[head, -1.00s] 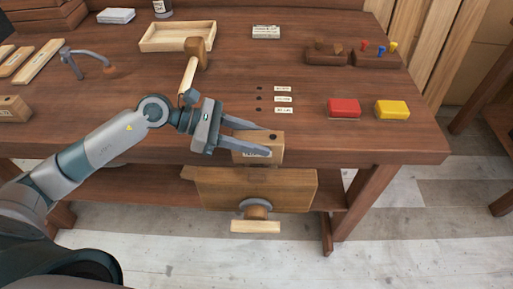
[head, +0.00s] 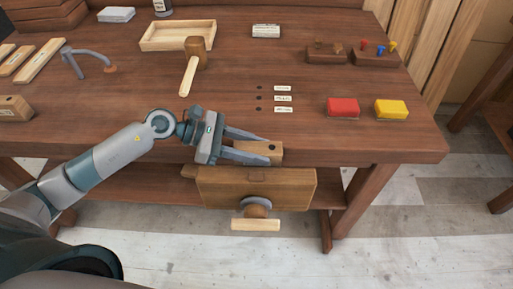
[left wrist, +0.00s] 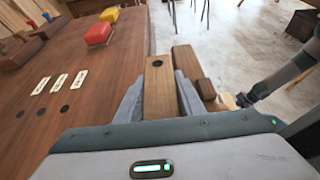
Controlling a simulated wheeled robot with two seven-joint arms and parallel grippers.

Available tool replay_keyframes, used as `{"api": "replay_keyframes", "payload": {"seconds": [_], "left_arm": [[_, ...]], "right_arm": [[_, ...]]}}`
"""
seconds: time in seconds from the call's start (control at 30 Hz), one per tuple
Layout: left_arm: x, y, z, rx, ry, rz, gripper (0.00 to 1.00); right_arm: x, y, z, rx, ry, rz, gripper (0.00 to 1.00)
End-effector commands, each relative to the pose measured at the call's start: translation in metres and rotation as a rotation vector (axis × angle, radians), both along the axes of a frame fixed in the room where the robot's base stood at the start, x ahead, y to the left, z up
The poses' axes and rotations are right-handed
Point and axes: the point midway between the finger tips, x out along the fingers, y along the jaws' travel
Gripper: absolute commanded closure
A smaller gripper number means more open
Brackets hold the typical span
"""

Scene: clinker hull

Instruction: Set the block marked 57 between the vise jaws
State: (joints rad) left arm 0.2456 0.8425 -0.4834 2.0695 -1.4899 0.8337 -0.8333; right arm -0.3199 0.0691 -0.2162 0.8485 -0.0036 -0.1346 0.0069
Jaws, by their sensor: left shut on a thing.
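My left gripper (head: 250,145) is shut on a wooden block (head: 264,149) with a dark hole in its top. In the left wrist view the block (left wrist: 160,85) sits between both fingers. It is at the bench's front edge, above or partly in the gap behind the vise's wooden front jaw (head: 256,188). The jaw (left wrist: 187,62) runs alongside it in the left wrist view. How deep the block sits is unclear, and its marking is not readable now. The vise handle (head: 255,225) hangs in front. My right gripper is not seen.
Another wooden block (head: 14,108) lies at the bench's left. A mallet (head: 196,60), a tray (head: 177,37), a red block (head: 343,107) and a yellow block (head: 391,109) rest on the bench (head: 150,90). Three labelled holes lie behind the gripper.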

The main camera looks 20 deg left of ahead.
Motion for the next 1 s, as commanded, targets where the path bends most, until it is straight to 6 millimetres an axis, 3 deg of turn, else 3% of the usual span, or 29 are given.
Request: {"api": "replay_keyframes", "payload": {"seconds": [0.37, 0.4, 0.47, 0.5, 1.0], "left_arm": [[0.000, 0.000, -0.002, -0.001, -0.002, 0.001, 1.00], [0.000, 0.000, -0.002, 0.000, 0.000, 0.000, 0.63], [0.000, 0.000, -0.002, 0.000, 0.000, 0.000, 0.48], [0.000, 0.000, -0.002, 0.000, 0.000, 0.000, 0.46], [0.000, 0.000, 0.001, 0.000, 0.000, 0.000, 0.46]], "right_arm": [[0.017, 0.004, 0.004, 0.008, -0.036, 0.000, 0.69], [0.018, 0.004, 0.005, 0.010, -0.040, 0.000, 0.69], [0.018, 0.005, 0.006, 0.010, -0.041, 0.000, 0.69], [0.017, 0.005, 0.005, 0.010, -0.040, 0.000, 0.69], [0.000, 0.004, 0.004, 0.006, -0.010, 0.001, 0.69]]}}
